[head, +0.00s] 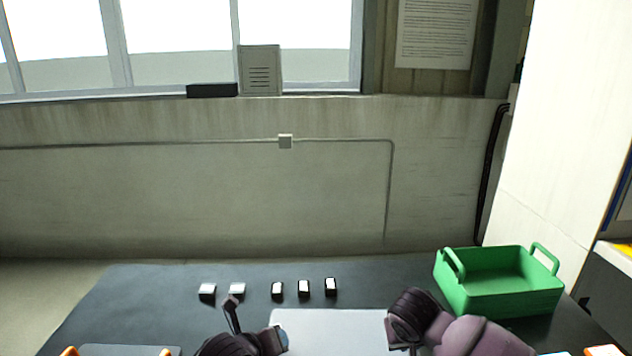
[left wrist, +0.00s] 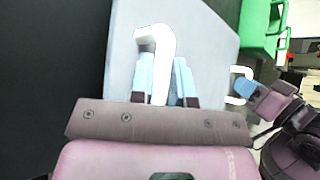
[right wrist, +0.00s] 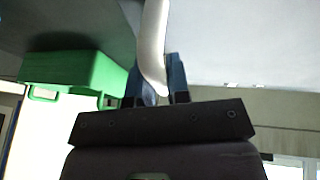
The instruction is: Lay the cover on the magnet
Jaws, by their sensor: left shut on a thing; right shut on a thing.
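The cover (head: 335,328) is a flat pale grey panel with white handles, in front of me at the bottom of the head view. It also shows in the left wrist view (left wrist: 205,35) and the right wrist view (right wrist: 230,40). My left gripper (left wrist: 163,76) is shut on one white handle (left wrist: 156,50). My right gripper (right wrist: 155,80) is shut on the other white handle (right wrist: 153,40), at the opposite side of the panel. I cannot make out the magnet; whether it lies under the cover cannot be told.
A dark table (head: 140,300) carries several small white-topped black blocks (head: 304,288) in a row behind the cover. A green crate (head: 500,285) with raised handles stands at the right. A grey flat thing with orange ends (head: 125,350) shows at the lower left edge.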

